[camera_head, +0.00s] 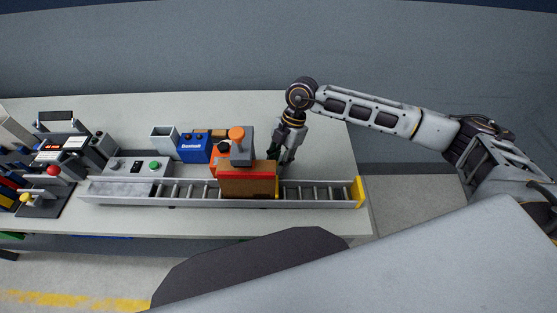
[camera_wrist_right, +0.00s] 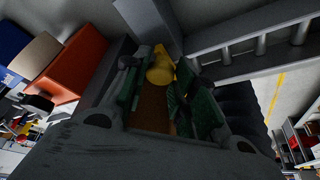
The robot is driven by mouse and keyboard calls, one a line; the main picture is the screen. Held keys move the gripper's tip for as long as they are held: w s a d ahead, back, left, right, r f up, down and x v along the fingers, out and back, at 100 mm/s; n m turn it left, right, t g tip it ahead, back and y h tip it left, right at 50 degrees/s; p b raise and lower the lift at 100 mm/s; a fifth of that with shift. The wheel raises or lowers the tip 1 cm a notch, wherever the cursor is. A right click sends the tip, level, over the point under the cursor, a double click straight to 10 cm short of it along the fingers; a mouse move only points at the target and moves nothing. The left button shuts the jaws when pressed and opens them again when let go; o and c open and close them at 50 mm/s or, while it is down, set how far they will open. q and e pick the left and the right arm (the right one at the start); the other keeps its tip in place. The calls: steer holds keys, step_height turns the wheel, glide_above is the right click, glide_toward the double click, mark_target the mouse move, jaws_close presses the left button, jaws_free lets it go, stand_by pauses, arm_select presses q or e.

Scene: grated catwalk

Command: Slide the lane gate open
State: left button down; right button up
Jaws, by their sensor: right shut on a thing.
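The lane gate (camera_head: 247,182) looks like a brown panel with a red top edge, standing across the roller conveyor (camera_head: 325,199). A yellow part shows at its right edge. My right gripper (camera_head: 281,158) is at the gate's right end, behind the conveyor's far rail. In the right wrist view its green-padded fingers (camera_wrist_right: 160,92) are closed around a yellow knob (camera_wrist_right: 160,68), with a brown surface below it. The fingers hide part of the knob. How far the gate has slid cannot be told. My left gripper is not in view.
The tabletop (camera_head: 335,150) right of my gripper is clear.

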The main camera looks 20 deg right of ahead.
steer(key=shift+w+d+b, duration=0.2)
steer(key=shift+w+d, duration=0.1)
steer(key=shift+w, duration=0.7)
steer(key=shift+w+d+b, duration=0.25)
steer(key=shift+w, duration=0.8)
steer(key=shift+w+d+b, duration=0.2)
steer(key=shift+w+d, duration=0.1)
steer(key=shift+w, duration=0.7)
steer(key=shift+w+d+r, duration=0.1)
steer(key=shift+w+d, duration=0.1)
steer(key=shift+w, duration=0.3)
steer(key=o, duration=1.1)
steer(key=shift+w, duration=0.1)
steer(key=shift+c, duration=0.2)
steer(key=v, duration=1.2)
